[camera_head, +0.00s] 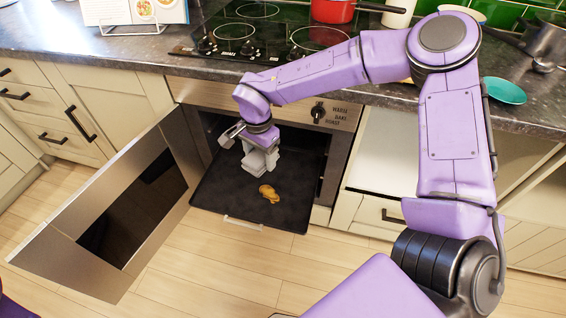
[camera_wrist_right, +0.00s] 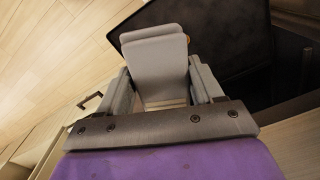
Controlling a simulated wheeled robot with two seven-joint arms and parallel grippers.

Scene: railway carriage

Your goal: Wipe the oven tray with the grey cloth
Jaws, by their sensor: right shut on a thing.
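The dark oven tray (camera_head: 220,192) is pulled partly out of the open oven in the head view, and its dark surface also shows in the right wrist view (camera_wrist_right: 235,40). A brown-yellow stain (camera_head: 268,193) lies right of its middle. My right gripper (camera_head: 258,160) reaches down over the tray, left of and behind the stain. It is shut on the grey cloth (camera_wrist_right: 155,60), a folded pad that fills the space between the fingers. Whether the cloth touches the tray is hard to tell. My left gripper is not in view.
The oven door (camera_head: 110,215) stands open to the left of the tray. The wooden floor in front is clear.

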